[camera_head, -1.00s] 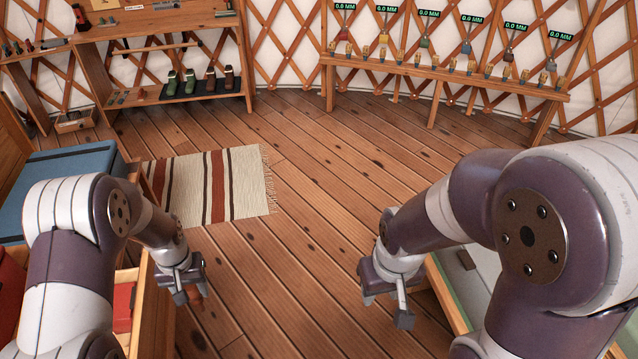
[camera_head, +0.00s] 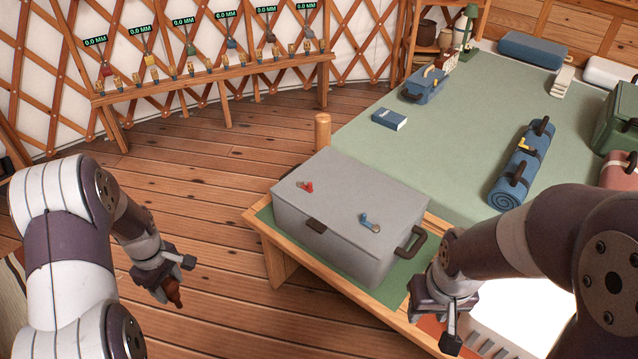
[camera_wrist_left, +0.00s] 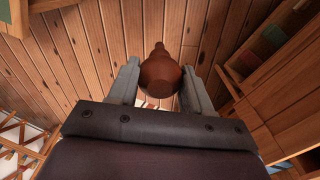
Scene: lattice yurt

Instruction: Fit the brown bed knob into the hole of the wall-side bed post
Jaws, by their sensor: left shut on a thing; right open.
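My left gripper (camera_head: 170,277) is shut on the brown bed knob (camera_head: 174,293) and holds it above the plank floor. In the left wrist view the knob (camera_wrist_left: 160,74) sits between both fingers, its narrow end pointing away. The bed (camera_head: 440,130) has a green cover and fills the right side. One wooden bed post (camera_head: 322,132) stands at its left edge, behind the grey case, well away from the knob. I cannot see a hole in its top.
The grey case (camera_head: 350,205), with red and blue items on its lid, stands at the bed's near left corner. A blue book (camera_head: 389,119), a blue bedroll (camera_head: 521,165) and several bags lie on the bed. A low bench (camera_head: 215,85) lines the lattice wall. The floor between is clear.

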